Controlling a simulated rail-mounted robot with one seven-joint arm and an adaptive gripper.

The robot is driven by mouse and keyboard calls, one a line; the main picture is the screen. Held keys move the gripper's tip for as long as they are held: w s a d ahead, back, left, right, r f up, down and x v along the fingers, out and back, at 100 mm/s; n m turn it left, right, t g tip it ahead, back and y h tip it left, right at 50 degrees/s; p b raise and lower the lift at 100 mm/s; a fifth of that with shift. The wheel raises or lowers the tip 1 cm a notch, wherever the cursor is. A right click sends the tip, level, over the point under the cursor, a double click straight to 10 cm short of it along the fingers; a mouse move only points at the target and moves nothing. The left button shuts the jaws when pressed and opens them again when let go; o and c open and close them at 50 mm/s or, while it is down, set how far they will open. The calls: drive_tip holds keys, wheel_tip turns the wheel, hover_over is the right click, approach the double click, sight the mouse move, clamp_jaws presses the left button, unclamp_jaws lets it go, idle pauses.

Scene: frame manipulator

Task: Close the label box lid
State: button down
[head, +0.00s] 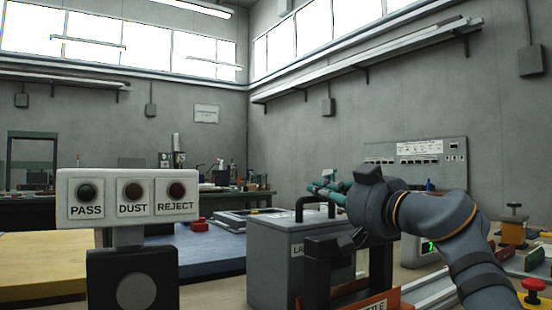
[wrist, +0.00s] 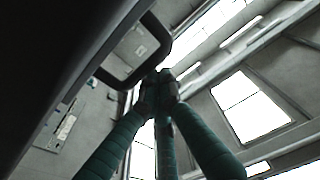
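The grey label box (head: 275,262) stands right of centre in the head view, its label partly hidden by a dark stand. Its top looks flat, but I cannot tell how far the lid is open. A dark bar handle (head: 299,209) rises above the top; a dark handle loop (wrist: 165,35) shows at upper left in the wrist view. My gripper (head: 314,187) reaches left above the box, by the handle. In the wrist view, the teal fingers of my gripper (wrist: 162,82) converge with their tips together beside the loop. Nothing is visible between them; contact is unclear.
A PASS, DUST and REJECT button panel (head: 128,194) stands at left on a dark post. The dark stand (head: 317,272) is in front of the box. A red button (head: 534,285) is at lower right. A grey control panel (head: 425,152) is behind my arm.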

drive_tip(key=shift+s+d+f, duration=0.1)
drive_tip(key=shift+f, duration=0.6)
wheel_tip(320, 180, up, 6)
drive_tip(key=p, duration=0.5)
drive_tip(key=s+d+f+b, duration=0.1)
drive_tip(key=s+b, duration=0.1)
drive_tip(key=s+d+f+b, duration=0.1)
drive_tip(key=s+f+b, duration=0.1)
drive_tip(key=s+d+f+b, duration=0.1)
drive_tip(key=s+f+b, duration=0.1)
drive_tip(key=shift+s+d+f, duration=0.2)
drive_tip(key=shift+s+d, duration=0.05)
drive_tip(key=shift+s, duration=0.05)
drive_tip(key=shift+s+d+f, duration=0.15)
drive_tip(key=shift+s+d, duration=0.05)
drive_tip(key=shift+s, duration=0.3)
